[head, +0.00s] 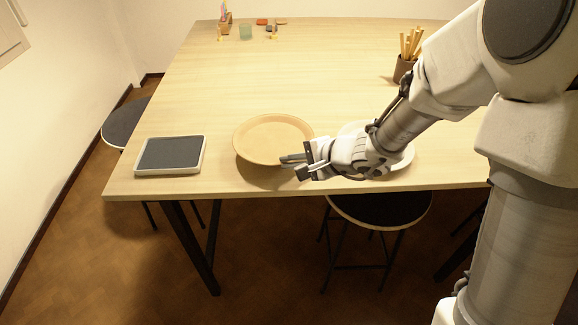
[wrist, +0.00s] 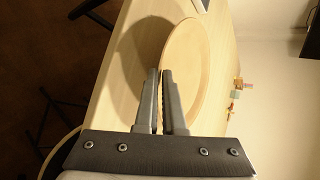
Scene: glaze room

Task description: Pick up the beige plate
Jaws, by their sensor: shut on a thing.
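The beige plate (head: 272,138) is round and shallow and sits over the table's front part, left of my arm. A shadow lies below its front edge, and it seems raised a little above the table. My gripper (head: 288,161) is shut on the plate's near right rim. In the wrist view the two fingers (wrist: 162,88) pinch the rim of the plate (wrist: 195,75). The part of the rim between the fingers is hidden.
A grey tablet-like pad with a white border (head: 170,155) lies left of the plate. A white plate (head: 408,157) is partly hidden behind my arm. A brown cup of sticks (head: 404,68) stands at the right. Stools (head: 380,208) stand by the table (head: 300,60). The table's middle is clear.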

